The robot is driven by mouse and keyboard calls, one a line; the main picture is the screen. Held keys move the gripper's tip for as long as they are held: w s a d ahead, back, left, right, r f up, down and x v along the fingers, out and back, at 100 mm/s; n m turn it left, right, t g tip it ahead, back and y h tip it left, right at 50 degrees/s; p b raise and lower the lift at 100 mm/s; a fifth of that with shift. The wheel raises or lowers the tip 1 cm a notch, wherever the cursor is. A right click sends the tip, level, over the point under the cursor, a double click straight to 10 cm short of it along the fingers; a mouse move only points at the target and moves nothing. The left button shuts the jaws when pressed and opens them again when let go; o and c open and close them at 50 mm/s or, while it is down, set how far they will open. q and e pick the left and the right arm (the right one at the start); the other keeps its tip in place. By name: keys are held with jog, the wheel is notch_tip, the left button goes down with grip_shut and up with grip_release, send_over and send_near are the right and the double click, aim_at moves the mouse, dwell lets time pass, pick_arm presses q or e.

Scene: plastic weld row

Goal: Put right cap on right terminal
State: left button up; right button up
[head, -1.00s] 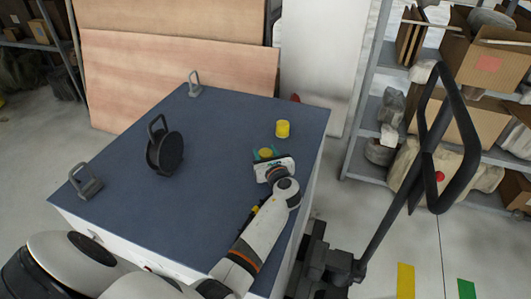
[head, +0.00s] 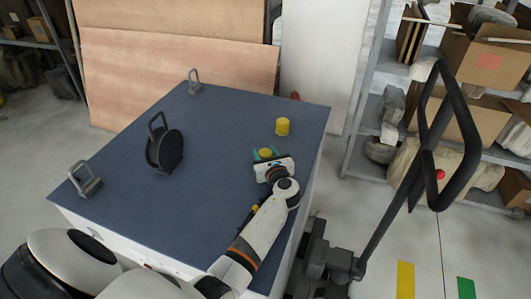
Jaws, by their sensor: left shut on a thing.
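My left gripper (head: 266,155) has teal fingertips. It is shut on a small yellow cap (head: 265,154) over the right part of the blue tabletop. I cannot tell whether the held cap touches anything below it. A second yellow cylinder (head: 282,127) stands upright on the tabletop just beyond the gripper, apart from it. A small dark and yellow piece (head: 255,208) shows beside my left forearm, which partly hides it. No terminal can be told apart clearly. My right gripper is not in view.
The blue-topped table (head: 225,130) carries a black disc with a handle (head: 165,148) and grey clamps at the back (head: 194,82) and front left (head: 86,180). Its middle is clear. A black pallet-truck handle (head: 435,140) and a shelf (head: 365,170) stand to the right.

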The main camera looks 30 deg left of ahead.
pick_arm(q)
jog(key=o, duration=1.1)
jog(key=shift+c, duration=0.2)
